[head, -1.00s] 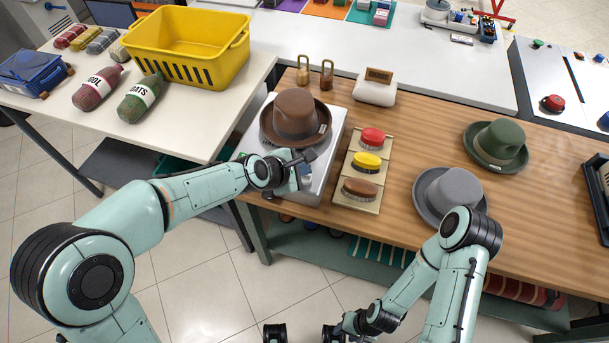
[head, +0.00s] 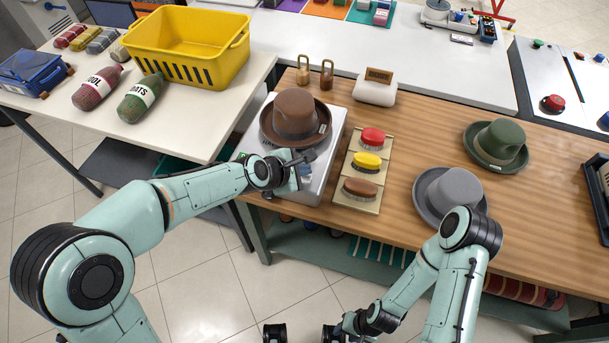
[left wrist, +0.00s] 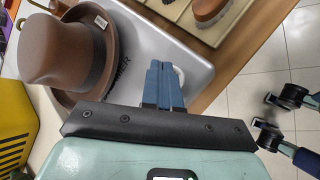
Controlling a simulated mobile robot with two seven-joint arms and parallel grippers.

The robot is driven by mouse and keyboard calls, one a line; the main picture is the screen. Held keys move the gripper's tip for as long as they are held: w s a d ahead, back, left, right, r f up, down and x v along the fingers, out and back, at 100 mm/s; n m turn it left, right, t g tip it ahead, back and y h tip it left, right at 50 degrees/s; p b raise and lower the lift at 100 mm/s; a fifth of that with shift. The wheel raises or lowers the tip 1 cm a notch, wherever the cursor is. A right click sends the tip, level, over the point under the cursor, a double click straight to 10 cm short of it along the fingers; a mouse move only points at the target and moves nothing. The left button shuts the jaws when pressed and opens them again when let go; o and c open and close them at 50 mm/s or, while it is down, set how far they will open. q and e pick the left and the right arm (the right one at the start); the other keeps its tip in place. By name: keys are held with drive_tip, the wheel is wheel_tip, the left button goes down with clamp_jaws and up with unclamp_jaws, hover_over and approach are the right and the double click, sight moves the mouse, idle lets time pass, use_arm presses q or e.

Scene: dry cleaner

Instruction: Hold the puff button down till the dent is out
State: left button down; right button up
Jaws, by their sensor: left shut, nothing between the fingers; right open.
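A brown felt hat (head: 296,112) sits on a pale grey machine (head: 328,150) at the left end of the wooden table. I cannot make out a dent from these views. My left gripper (head: 306,170) is shut and empty over the machine's front part; its blue fingertips (left wrist: 165,66) point down there. A whitish rounded part (left wrist: 180,74) shows beside the fingertips. The puff button is not clearly seen, and I cannot tell contact. My right gripper (head: 304,335) is open and empty, low in front of the table.
A rack of brushes (head: 358,202) stands just right of the machine. A grey hat (head: 455,190) and a green hat (head: 498,143) lie further right. A yellow basket (head: 190,45) is on the left table.

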sight(303, 180)
use_arm(q)
drive_tip(key=shift+f, duration=0.4)
use_arm(e)
drive_tip(key=shift+s+f, duration=0.1)
drive_tip(key=shift+f, duration=0.15)
use_arm(q)
drive_tip(key=shift+f+b, duration=0.5)
drive_tip(key=shift+b, duration=0.05)
use_arm(e)
drive_tip(key=shift+s+f, duration=0.1)
drive_tip(key=shift+f, duration=0.25)
use_arm(q)
drive_tip(key=shift+r, duration=0.1)
use_arm(e)
drive_tip(key=shift+r, duration=0.1)
idle(2.0)
use_arm(q)
drive_tip(key=shift+r+p, duration=0.85)
drive_tip(key=shift+p, duration=0.1)
use_arm(e)
drive_tip(key=shift+w+r, duration=0.35)
drive_tip(key=shift+r, duration=0.5)
drive_tip(key=shift+r, duration=0.1)
